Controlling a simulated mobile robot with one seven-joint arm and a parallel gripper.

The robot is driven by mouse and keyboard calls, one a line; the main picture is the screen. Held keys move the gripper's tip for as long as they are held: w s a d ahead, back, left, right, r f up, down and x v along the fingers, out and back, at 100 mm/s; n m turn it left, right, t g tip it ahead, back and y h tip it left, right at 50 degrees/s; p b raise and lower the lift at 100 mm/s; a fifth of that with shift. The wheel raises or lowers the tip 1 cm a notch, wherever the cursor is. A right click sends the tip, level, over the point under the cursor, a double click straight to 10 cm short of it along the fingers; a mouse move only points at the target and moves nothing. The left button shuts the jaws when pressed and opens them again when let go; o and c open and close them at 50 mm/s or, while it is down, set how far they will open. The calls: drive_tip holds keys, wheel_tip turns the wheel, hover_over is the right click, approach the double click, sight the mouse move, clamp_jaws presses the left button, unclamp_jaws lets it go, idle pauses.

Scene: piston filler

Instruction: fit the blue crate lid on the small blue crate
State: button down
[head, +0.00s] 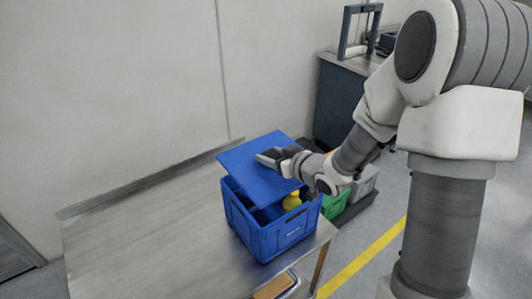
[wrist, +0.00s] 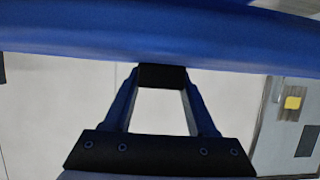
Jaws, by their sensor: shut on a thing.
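The blue crate lid (head: 258,155) is a flat blue panel above the small blue crate (head: 268,237), tilted and offset toward the back left of it. My gripper (head: 281,158) is shut on the lid. In the wrist view the lid (wrist: 160,35) fills the top as a blue band, and my fingertips (wrist: 162,76) meet just below it. The crate stands on the metal table, partly open at the front right, where a yellow bottle (head: 292,201) shows inside. The lid hides the rest of the crate's inside and its back rim.
The metal table (head: 140,240) is clear to the left of the crate. A green crate (head: 336,203) and a grey crate (head: 364,185) stand low behind it on the right. A dark cabinet (head: 340,105) is at the back.

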drive_tip(key=shift+f+b, duration=2.1)
drive_tip(key=shift+f, duration=0.55)
drive_tip(key=shift+d+f+b, duration=0.1)
drive_tip(key=shift+f+b, duration=0.05)
drive_tip(key=shift+b, duration=0.25)
drive_tip(key=shift+f+b, duration=0.5)
drive_tip(key=shift+f, duration=0.05)
drive_tip(key=shift+f+b, duration=0.35)
unclamp_jaws()
drive_tip(key=shift+s, duration=0.1)
idle(0.5)
